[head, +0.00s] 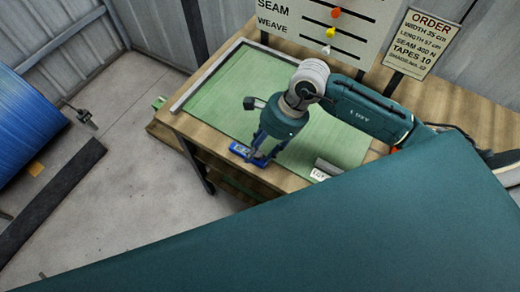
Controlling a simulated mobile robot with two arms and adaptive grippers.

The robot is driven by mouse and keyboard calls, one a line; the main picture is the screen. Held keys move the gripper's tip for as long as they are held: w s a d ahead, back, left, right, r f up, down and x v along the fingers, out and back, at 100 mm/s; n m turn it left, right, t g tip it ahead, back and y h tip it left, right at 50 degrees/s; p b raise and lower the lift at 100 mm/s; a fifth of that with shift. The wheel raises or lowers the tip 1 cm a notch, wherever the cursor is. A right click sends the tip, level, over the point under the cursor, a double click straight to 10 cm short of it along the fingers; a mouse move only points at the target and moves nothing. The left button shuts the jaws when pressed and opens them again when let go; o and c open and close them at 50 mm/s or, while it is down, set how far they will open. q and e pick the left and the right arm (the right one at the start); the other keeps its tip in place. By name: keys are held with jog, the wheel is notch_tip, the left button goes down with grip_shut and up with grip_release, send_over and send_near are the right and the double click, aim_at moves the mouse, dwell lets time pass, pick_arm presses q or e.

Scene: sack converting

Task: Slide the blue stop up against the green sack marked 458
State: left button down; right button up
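A small blue block, which looks like the blue stop (240,149), is at the front edge of the green sheet (225,100) on the wooden table. My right gripper (262,158) points down at it, with its fingers over or beside its right part. Whether the fingers grip it is too small to tell. The green sheet lies flat; I cannot read 458 on it or tell whether it is the sack. A small green item (158,103) shows at the table's left edge. My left gripper is not in view.
A grey rail (205,75) borders the sheet. A grey bar with a white label (320,174) lies at its front right. A board with coloured markers (325,25) and an order sign (420,42) stand behind. A blue roll (25,125) is at far left.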

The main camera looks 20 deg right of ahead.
jog(key=shift+d+r, duration=0.1)
jog(key=v, duration=1.1)
jog(key=shift+r, duration=0.4)
jog(key=shift+f, duration=0.1)
